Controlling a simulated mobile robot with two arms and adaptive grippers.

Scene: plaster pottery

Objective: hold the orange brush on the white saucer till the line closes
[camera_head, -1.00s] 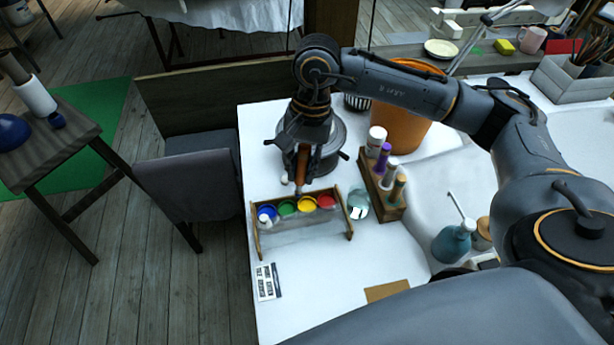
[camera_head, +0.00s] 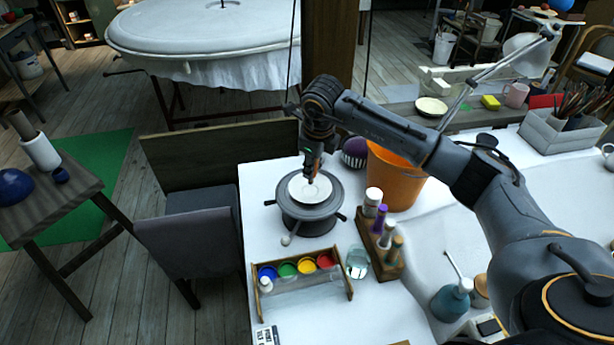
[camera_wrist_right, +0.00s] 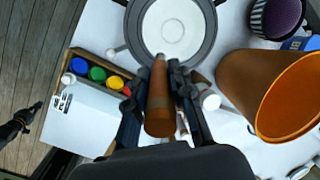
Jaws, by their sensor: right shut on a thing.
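The white saucer (camera_head: 299,193) sits on a grey turntable (camera_head: 312,228) on the white table. It also shows at the top of the right wrist view (camera_wrist_right: 172,28). My right gripper (camera_head: 311,172) is above the saucer, pointing down. It is shut on the orange brush (camera_wrist_right: 160,103), whose thick handle shows between the fingers in the right wrist view. The brush's lower end is over the saucer, and I cannot tell whether it touches. No painted line can be made out on the saucer.
A paint rack (camera_head: 348,283) with blue, green, yellow and red pots stands in front of the turntable. A glass jar (camera_head: 357,264) and wooden bottle stand (camera_head: 391,268) are to its right. An orange bucket (camera_head: 397,178) stands right of the turntable. The table's left edge is close.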

